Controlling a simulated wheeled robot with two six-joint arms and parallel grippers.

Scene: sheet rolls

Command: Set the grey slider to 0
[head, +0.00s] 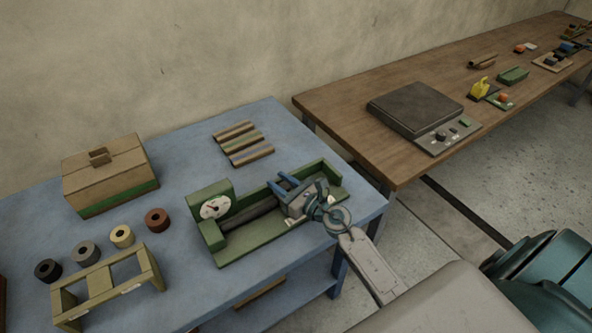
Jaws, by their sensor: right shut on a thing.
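A green trough-like fixture (275,239) sits on the blue table, with a white dial (215,207) at its left end and a dark grey roll lying along its channel. My right gripper (287,187) reaches in from the lower right over the right half of the fixture. Its jaws are shut on what looks like the grey slider, which the gripper and wrist mostly hide. The slider's scale marks and its exact setting cannot be read. The dial's needle is too small to read surely. My left gripper is not in view.
Behind the fixture lie several short rolls (243,143). At the left are a cardboard box (108,178), several coloured rings (122,236) and a tan rack (108,292). A wooden table (350,118) with a grey scale (415,106) stands at the right. Bare blue tabletop (185,203) lies left of the fixture.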

